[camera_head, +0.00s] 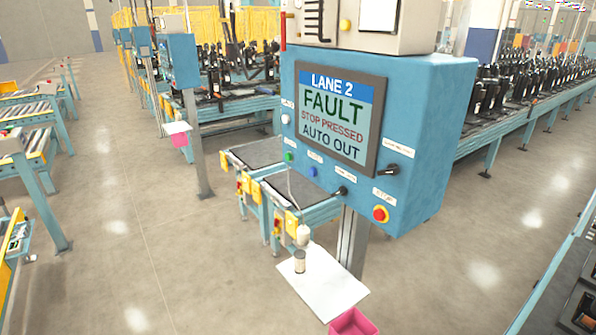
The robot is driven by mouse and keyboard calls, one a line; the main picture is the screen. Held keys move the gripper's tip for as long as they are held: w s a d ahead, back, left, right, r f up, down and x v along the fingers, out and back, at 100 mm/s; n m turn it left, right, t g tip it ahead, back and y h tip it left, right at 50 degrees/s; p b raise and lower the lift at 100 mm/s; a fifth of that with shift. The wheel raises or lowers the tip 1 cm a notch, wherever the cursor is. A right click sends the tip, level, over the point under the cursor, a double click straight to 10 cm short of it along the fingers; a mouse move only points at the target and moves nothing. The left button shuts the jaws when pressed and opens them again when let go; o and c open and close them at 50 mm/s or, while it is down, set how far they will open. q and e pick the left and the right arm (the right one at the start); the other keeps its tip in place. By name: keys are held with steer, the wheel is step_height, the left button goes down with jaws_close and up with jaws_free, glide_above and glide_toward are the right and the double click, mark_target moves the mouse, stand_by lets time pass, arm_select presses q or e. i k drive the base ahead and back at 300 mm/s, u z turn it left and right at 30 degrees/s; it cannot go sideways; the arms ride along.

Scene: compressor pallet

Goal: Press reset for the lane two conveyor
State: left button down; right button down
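The blue lane 2 control box (425,150) stands on a post in the middle. Its screen (334,118) reads "LANE 2 FAULT STOP PRESSED AUTO OUT". Most small labels are too small to read, so I cannot tell which button is marked reset. Neither of my grippers is in view.
A white shelf (325,287) under the box holds a small can (299,262) and a white-topped bottle (303,236). A pink bin (353,322) hangs at its front. Roller conveyors (25,115) stand left, and a loaded conveyor (500,132) runs behind. Open floor (130,230) lies left of the box.

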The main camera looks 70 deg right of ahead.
mark_target(312, 171)
steer(key=z, duration=0.55)
steer(key=i, duration=0.85)
steer(key=z, duration=1.2)
steer(key=i, duration=0.3)
steer(key=z, duration=0.25)
